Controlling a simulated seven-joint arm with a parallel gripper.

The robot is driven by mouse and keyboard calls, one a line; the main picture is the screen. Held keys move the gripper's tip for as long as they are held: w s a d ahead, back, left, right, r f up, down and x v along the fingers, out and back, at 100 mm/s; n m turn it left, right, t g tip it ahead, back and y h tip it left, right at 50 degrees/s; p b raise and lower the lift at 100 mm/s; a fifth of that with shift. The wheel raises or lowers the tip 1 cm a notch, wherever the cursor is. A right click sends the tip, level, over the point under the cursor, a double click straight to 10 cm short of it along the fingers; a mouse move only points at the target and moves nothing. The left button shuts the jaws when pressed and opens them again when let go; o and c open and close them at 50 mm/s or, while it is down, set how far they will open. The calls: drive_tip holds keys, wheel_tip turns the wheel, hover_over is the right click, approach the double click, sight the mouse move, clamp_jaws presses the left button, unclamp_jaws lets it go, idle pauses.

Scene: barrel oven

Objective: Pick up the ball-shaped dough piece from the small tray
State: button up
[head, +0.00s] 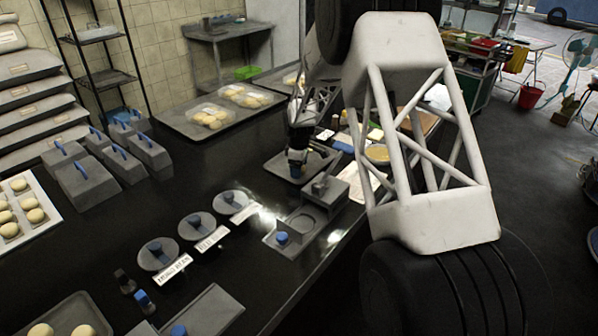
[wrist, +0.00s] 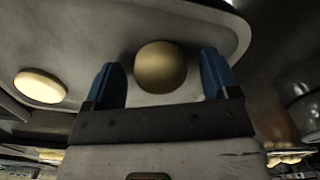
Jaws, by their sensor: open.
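A round, ball-shaped dough piece (wrist: 160,67) sits on the grey small tray (wrist: 95,35) in the wrist view. My gripper (wrist: 162,78) is open, with one blue fingertip to each side of this dough in the picture and a gap showing on both sides. Whether the fingertips are level with the ball or still above it, I cannot tell. A flatter, oval dough piece (wrist: 40,86) lies to the left on the same tray. In the head view my gripper (head: 296,165) is low over the small tray (head: 275,168) and hides the dough there.
Grey fixtures (head: 325,190) with a round recess stand close to the tray's near right side. Larger trays of buns (head: 190,125) lie behind. Round discs with blue knobs (head: 158,255) and labels are on the black counter at the front. Grey blocks with blue handles (head: 85,180) stand left.

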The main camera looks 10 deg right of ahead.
drive_tip(key=c, duration=1)
drive_tip(key=shift+r, duration=0.1)
drive_tip(key=shift+r, duration=4.9)
